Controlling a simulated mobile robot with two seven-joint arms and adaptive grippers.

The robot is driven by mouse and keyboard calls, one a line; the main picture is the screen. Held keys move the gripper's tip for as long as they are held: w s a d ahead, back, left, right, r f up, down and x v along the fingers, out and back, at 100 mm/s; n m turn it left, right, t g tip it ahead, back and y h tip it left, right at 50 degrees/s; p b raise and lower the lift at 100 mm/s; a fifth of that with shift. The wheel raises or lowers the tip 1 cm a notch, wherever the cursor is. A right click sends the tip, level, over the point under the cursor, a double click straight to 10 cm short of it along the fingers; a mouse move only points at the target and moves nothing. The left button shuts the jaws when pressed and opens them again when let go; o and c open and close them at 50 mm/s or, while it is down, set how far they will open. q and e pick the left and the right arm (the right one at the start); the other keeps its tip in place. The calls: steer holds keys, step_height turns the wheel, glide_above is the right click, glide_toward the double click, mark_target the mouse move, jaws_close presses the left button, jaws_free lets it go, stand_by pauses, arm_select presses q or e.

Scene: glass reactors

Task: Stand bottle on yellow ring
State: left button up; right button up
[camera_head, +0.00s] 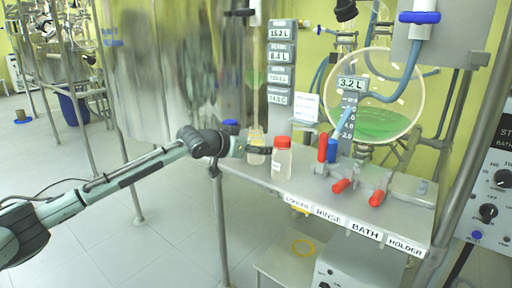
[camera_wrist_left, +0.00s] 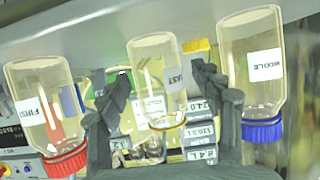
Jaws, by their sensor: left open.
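Three bottles stand on the upper shelf. The red-capped bottle (camera_head: 281,163) reads FIRST in the wrist view (camera_wrist_left: 45,100). The blue-capped bottle reads MIDDLE (camera_wrist_left: 250,85); in the head view mostly its blue cap (camera_head: 231,123) shows behind my arm. The clear bottle (camera_wrist_left: 158,65), labelled with a word ending in AST, shows an amber neck rim; it is also in the head view (camera_head: 257,138). My left gripper (camera_head: 262,150) is open, its fingers (camera_wrist_left: 160,76) either side of this bottle; contact is unclear.
Red-handled valves (camera_head: 343,185) and a blue one stand on the shelf (camera_head: 310,190) to the right of the bottles. A round glass vessel with green liquid (camera_head: 385,122) is behind them. A large metal reactor (camera_head: 180,70) stands behind my arm.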

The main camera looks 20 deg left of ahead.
arm_select(q)
steer(key=c, duration=1.4)
